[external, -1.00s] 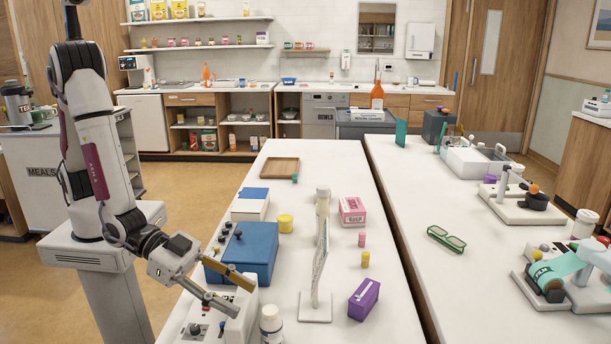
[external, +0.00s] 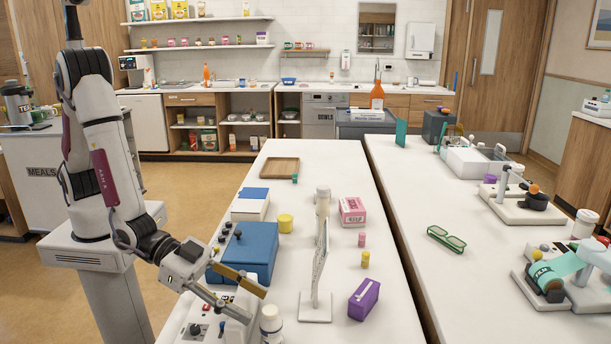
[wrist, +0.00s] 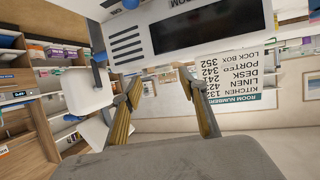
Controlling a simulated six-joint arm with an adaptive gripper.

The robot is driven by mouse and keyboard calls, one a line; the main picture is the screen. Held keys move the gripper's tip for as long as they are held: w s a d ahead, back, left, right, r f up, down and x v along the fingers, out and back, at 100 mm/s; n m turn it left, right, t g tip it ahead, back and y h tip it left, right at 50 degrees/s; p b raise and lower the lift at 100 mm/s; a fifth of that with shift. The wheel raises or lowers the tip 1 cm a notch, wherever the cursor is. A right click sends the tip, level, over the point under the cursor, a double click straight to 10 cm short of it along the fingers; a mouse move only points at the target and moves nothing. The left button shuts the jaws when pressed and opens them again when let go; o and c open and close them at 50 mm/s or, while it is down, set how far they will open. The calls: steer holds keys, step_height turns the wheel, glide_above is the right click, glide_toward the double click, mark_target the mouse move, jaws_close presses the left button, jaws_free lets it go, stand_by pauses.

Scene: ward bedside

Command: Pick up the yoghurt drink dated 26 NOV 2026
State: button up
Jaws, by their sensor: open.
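Two small bottle-like items, one pink (external: 361,240) and one yellow (external: 365,259), stand on the near white table, right of its middle. They could be yoghurt drinks, but no date can be read on them. My gripper (external: 254,304) is open and empty above the table's left front, over a white device and left of these items. In the wrist view my gripper (wrist: 163,92) shows its two yellowish fingers spread with nothing between them. No small bottle can be made out in that view.
A thin upright sign (external: 323,262) stands between my gripper and the small items. A blue box (external: 250,250), white-capped bottle (external: 271,325), yellow tub (external: 285,223), pink box (external: 352,211) and purple box (external: 363,300) are around. The wrist view shows a room-number sign (wrist: 232,80).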

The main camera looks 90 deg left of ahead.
mark_target(270, 309)
steer(key=shift+a+f+x, duration=0.1)
steer(key=shift+a+x, duration=0.1)
steer(key=shift+x, duration=0.7)
steer(key=shift+a+f+x, duration=0.1)
steer(key=shift+a+x, duration=0.1)
steer(key=shift+x, duration=1.55)
steer(key=shift+r, duration=0.1)
jaws_close()
